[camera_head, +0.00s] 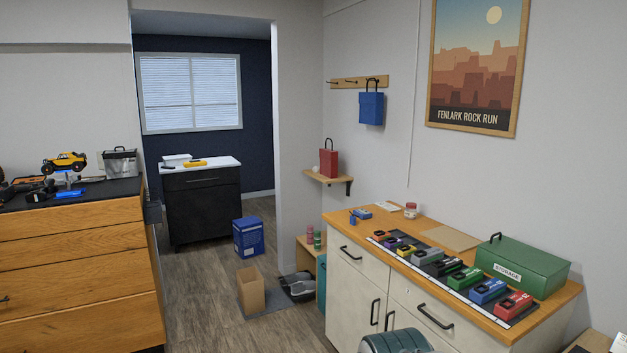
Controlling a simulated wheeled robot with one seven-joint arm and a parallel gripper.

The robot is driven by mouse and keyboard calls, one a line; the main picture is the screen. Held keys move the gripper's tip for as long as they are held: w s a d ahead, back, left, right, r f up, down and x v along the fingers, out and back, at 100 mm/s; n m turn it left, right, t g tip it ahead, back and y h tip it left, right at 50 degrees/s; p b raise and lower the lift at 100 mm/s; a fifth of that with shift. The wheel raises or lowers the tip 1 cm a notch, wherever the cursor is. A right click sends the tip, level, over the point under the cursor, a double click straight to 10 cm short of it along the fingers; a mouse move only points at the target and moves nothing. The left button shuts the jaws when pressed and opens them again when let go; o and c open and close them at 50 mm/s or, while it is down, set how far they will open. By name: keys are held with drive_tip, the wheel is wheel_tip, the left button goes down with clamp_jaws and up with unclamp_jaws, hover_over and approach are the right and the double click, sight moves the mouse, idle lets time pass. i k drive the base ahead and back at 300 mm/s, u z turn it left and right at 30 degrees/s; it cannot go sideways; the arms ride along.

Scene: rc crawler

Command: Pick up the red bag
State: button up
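The red bag (328,164) stands upright on a small wooden wall shelf (322,178) near the corner beside the doorway. Its thin dark handle loop points up. A small pale round object (315,169) sits at its left on the same shelf. A blue bag (371,108) hangs from a wooden hook rail (357,82) above and to the right. My gripper is not in view.
A wooden-topped cabinet (450,238) at right holds a row of colored devices and a green storage box (522,264). A low bench (307,255), shoes (297,287) and an open cardboard box (251,291) are below the shelf. Floor (205,305) left of them is clear.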

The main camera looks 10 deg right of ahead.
sight(328, 159)
drive_tip(key=u, duration=0.15)
drive_tip(key=i, duration=0.55)
drive_tip(key=u, duration=0.35)
drive_tip(key=i, duration=3.15)
drive_tip(key=z, duration=1.2)
drive_tip(key=i, duration=1.45)
drive_tip(key=z, duration=0.6)
drive_tip(key=i, duration=0.5)
